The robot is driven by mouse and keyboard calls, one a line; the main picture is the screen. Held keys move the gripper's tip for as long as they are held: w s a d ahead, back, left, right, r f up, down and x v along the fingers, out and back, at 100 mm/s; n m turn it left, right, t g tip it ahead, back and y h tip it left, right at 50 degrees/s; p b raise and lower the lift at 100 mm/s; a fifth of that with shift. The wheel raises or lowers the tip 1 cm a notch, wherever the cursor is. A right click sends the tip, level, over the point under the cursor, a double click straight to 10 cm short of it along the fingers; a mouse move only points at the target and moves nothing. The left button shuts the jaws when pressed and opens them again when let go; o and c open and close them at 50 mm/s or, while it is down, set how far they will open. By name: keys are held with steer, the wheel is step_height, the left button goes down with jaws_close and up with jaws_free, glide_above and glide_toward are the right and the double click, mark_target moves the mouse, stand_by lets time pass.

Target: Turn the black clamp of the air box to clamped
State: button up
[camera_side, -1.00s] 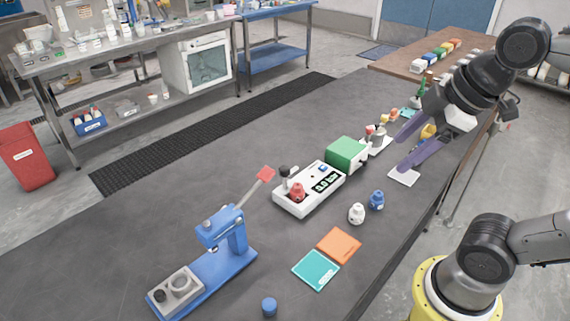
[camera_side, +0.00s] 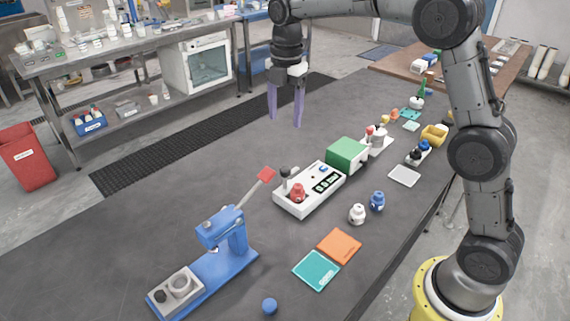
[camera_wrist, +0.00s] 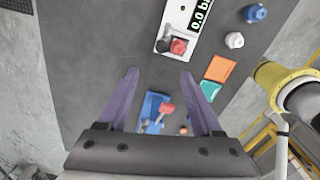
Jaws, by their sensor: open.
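My gripper (camera_side: 285,121), with purple fingers, is open, empty and pointing down, above and beyond the box in the side view. Its fingers also show in the wrist view (camera_wrist: 160,72).
A blue lever press (camera_side: 228,262) with a red-tipped handle (camera_side: 266,174) stands at front left. White (camera_side: 357,214) and blue (camera_side: 377,200) small pieces and orange (camera_side: 339,246) and teal (camera_side: 316,270) pads lie right of the box. The table left of the box is clear.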

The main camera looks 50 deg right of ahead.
mark_target(285, 169)
step_height(285, 169, down, 15)
steer(key=shift+f, duration=0.1)
stand_by(0.5)
jaws_close()
